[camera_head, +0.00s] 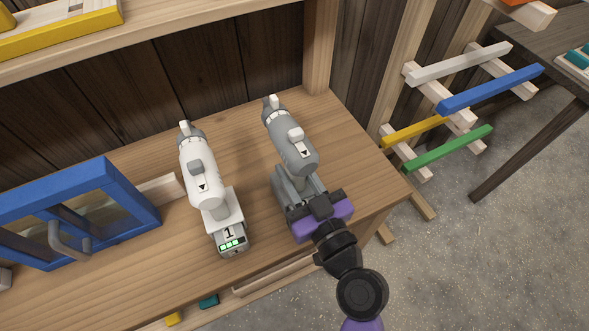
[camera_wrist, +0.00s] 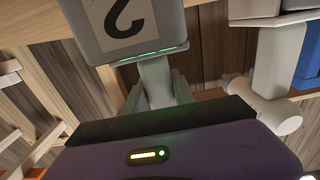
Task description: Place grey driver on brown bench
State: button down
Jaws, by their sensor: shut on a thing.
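The grey driver (camera_head: 292,145) is upright at the right end of a wooden worktop (camera_head: 130,285) in the head view. My gripper (camera_head: 300,188) reaches in from the front right and is shut on its handle, below the grey body. In the wrist view the handle (camera_wrist: 155,82) sits between my grey fingers, and its base (camera_wrist: 125,28) with an upside-down 2 fills the top. I cannot tell whether the base touches the worktop. A dark brown bench (camera_head: 555,60) shows at the upper right, across a gap.
A white driver (camera_head: 203,175) marked 1 stands close on the left, also in the wrist view (camera_wrist: 280,75). A blue frame (camera_head: 110,195) is farther left. A post (camera_head: 320,45) rises behind. A wooden rack with coloured bars (camera_head: 490,90) stands between worktop and dark bench.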

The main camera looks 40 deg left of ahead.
jog(key=c, duration=1.5)
grip_release()
jog(key=shift+f, duration=0.1)
jog(key=o, duration=0.5)
jog(key=shift+c, duration=0.2)
jog(key=shift+r, duration=0.2)
jog(key=shift+s+d+f, duration=0.1)
jog(key=shift+d+f, duration=0.1)
jog(key=shift+d, duration=0.15)
jog(key=b+v, duration=0.4)
jog(key=v, duration=0.7)
jog(key=shift+s+d, duration=0.1)
jog(key=shift+d, duration=0.05)
